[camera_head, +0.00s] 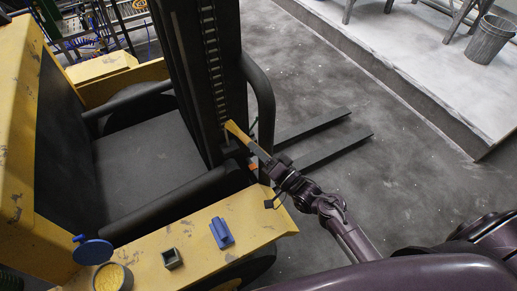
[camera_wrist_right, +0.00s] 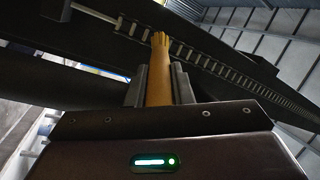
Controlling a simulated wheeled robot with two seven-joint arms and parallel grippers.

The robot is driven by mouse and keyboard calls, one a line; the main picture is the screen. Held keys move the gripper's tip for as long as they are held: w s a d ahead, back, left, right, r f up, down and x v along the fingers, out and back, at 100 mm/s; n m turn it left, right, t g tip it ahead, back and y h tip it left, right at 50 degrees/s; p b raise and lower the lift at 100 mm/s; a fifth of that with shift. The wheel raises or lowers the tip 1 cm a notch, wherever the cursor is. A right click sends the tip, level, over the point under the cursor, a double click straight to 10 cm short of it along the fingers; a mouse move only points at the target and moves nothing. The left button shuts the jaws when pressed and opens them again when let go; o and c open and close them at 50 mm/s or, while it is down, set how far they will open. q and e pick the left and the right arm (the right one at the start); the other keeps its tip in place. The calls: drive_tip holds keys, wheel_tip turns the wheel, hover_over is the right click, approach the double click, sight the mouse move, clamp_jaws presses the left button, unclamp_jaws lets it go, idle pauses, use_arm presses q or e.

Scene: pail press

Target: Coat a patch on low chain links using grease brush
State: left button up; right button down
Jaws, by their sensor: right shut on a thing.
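The grease brush (camera_head: 237,132), tan-yellow, is shut in my right gripper (camera_head: 261,156) beside the foot of the dark forklift mast. In the right wrist view the brush (camera_wrist_right: 158,70) stands up between the two grey fingers (camera_wrist_right: 158,86), its far end over the chain area. The chain (camera_head: 211,62) runs down the mast as a row of pale links; it also crosses the right wrist view (camera_wrist_right: 215,67) diagonally. I cannot tell whether the brush touches the low links. An open tub (camera_head: 108,279) with yellowish contents stands on the yellow bodywork. My left gripper is not in view.
A blue round lid (camera_head: 93,252), a small dark green box (camera_head: 172,258) and a blue block (camera_head: 222,233) are near the tub on the yellow bodywork (camera_head: 255,211). Two dark forks (camera_head: 330,151) extend low over the floor.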

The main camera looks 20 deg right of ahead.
wheel_tip(320, 180, down, 3)
drive_tip(key=shift+r+b, duration=0.2)
drive_tip(key=shift+b, duration=0.3)
drive_tip(key=shift+s+d+p, duration=0.2)
drive_tip(key=shift+s+p, duration=0.3)
drive_tip(key=shift+s, duration=0.4)
drive_tip(key=shift+s+d+p, duration=0.2)
drive_tip(key=shift+s+p, duration=0.35)
drive_tip(key=shift+s, duration=0.4)
drive_tip(key=shift+s+d+p, duration=0.2)
drive_tip(key=shift+s+p, duration=0.3)
drive_tip(key=shift+s, duration=0.4)
